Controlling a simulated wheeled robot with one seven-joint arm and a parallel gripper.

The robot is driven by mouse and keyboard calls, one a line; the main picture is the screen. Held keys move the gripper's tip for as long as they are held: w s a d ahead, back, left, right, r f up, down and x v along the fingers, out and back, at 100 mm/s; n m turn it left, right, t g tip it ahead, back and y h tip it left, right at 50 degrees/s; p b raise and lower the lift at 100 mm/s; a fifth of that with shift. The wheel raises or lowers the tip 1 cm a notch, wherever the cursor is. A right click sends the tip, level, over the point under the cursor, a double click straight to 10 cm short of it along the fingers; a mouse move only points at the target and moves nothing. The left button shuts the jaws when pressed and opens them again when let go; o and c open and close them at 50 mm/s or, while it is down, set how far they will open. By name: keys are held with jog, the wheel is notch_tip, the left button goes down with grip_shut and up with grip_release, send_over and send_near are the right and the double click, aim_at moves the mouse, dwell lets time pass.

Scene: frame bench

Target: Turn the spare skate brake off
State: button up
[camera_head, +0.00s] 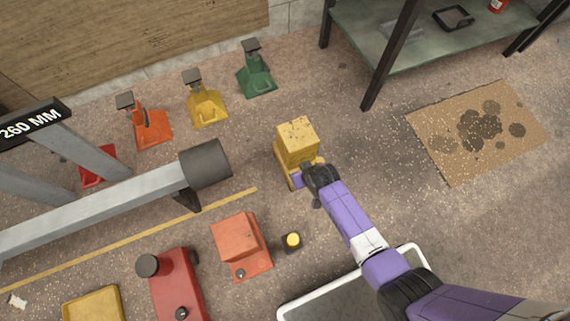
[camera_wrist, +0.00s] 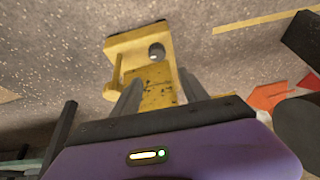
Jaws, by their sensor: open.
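A yellow skate (camera_head: 297,138) with a blocky top and a lower base stands on the floor near the middle of the head view. My gripper (camera_head: 308,176) is at its near side, and my wrist hides part of its base. In the wrist view, the yellow skate (camera_wrist: 135,42) shows a flat plate with a round grey spot and a thin yellow upright piece at the left. My gripper (camera_wrist: 158,85) is open there, with a yellow part of the skate between its two grey fingers. I cannot tell whether they touch it, nor which part is the brake.
An orange unit (camera_head: 238,240), a red unit (camera_head: 178,285) and a small yellow-topped knob (camera_head: 292,241) stand nearby. A grey beam (camera_head: 110,205) ends left of the skate. Orange, yellow and green stands (camera_head: 256,75) line the back. A stained mat (camera_head: 440,130) lies right.

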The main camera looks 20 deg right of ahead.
jog(key=shift+g, duration=0.3)
jog(key=b+x, duration=0.1)
jog(key=x, duration=0.1)
jog(key=s+b+x, duration=0.1)
jog(key=b+x, duration=0.1)
jog(key=x, duration=0.1)
jog(key=b+x, duration=0.2)
jog(key=x, duration=0.1)
jog(key=shift+s+f, duration=0.25)
grip_shut()
